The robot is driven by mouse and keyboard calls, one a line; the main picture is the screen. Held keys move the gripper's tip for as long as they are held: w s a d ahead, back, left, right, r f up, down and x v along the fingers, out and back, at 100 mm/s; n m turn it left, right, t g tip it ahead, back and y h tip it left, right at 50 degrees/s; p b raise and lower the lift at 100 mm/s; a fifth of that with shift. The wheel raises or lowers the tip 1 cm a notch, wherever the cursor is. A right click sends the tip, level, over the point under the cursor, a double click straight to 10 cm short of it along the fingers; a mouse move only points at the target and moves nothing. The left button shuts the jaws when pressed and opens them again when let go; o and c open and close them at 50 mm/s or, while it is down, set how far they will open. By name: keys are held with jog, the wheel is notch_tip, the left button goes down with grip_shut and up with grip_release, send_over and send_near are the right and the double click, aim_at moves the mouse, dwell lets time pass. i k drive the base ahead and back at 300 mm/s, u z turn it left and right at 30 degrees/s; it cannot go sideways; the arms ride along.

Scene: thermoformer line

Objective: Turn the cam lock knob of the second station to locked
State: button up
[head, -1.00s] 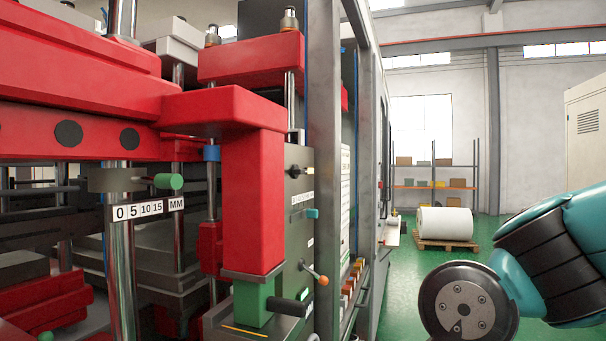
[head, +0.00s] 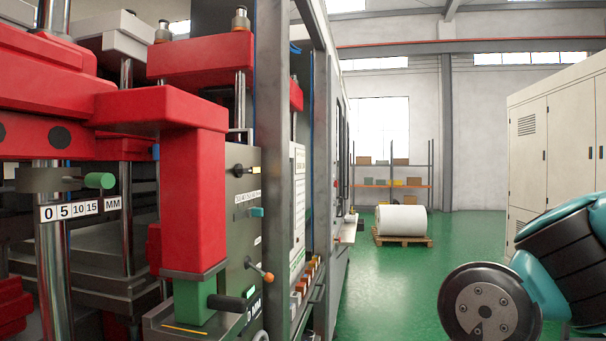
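Several controls show on the near machine, and I cannot tell which one is the cam lock knob or which station is the second. A green knob (head: 99,180) sits on a grey collar above a scale reading 0 5 10 15 MM. A black handle (head: 230,302) sticks out beside a green block (head: 194,303) under a red arm. My gripper is out of view; only part of my arm shows at lower right.
The red machine frame (head: 195,195) and grey posts fill the left side. Green floor (head: 395,275) lies open in the middle. A white roll (head: 401,220) on a pallet and a shelf (head: 392,186) stand farther back. A tall pale cabinet (head: 556,140) stands at right.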

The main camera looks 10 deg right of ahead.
aim_at(240, 170)
jog(key=z, duration=0.8)
jog(key=k, duration=1.15)
jog(key=z, duration=0.9)
jog(key=i, duration=1.45)
jog(key=u, duration=1.4)
jog(key=i, duration=0.65)
jog(key=u, duration=0.65)
